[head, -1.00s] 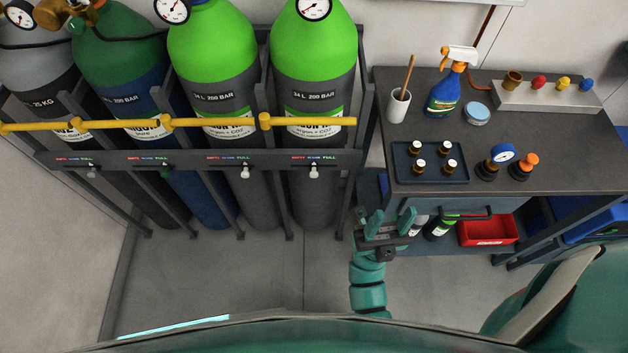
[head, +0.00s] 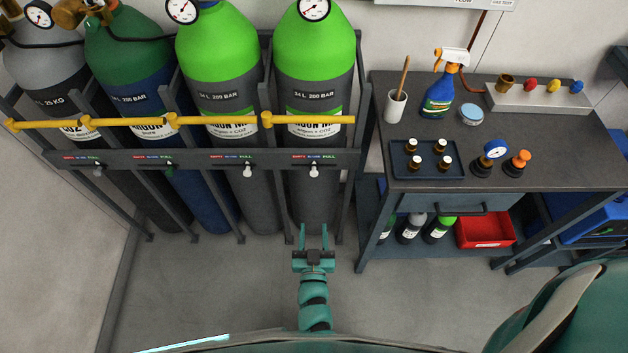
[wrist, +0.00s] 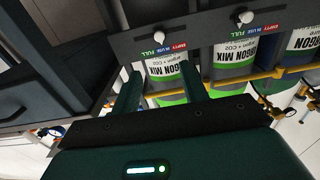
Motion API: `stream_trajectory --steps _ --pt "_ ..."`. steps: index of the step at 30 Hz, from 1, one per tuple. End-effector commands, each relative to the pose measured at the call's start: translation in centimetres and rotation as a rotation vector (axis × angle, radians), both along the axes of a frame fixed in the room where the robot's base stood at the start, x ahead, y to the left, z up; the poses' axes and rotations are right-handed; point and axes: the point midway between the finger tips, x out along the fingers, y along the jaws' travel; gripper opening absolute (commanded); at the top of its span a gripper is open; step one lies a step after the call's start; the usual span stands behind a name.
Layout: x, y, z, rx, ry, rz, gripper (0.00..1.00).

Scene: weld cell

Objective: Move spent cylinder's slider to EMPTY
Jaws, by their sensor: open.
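In the head view, the rightmost green-topped cylinder (head: 315,80) stands in the rack with a gauge (head: 314,8); its needle is too small to read. Its white slider knob (head: 314,171) sits about midway under its EMPTY / IN USE / FULL label. The neighbouring green cylinder's slider knob (head: 247,171) sits under FULL. My gripper (head: 314,232) is open and empty, below and in front of the rightmost slider. In the wrist view, my gripper (wrist: 160,88) has its fingers apart, aimed toward the rail. The same slider knob (wrist: 157,29) shows beyond the fingertips, apart from them.
The grey rail (head: 200,159) crosses the cylinders, with a yellow bar (head: 220,120) above it. A dark blue cylinder (head: 195,180) and a grey one stand at left. The workbench (head: 540,140) is to the right of my gripper. The floor around my gripper is clear.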

Motion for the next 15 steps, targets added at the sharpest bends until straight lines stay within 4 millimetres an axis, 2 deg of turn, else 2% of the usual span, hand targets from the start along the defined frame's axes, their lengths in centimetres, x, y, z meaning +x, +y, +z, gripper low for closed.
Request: stream_trajectory --steps 5,15 --pt "2.0 -0.1 -0.1 -0.004 -0.004 -0.002 0.44" --pt "8.7 -0.1 0.0 -0.001 -0.007 -0.004 0.44"
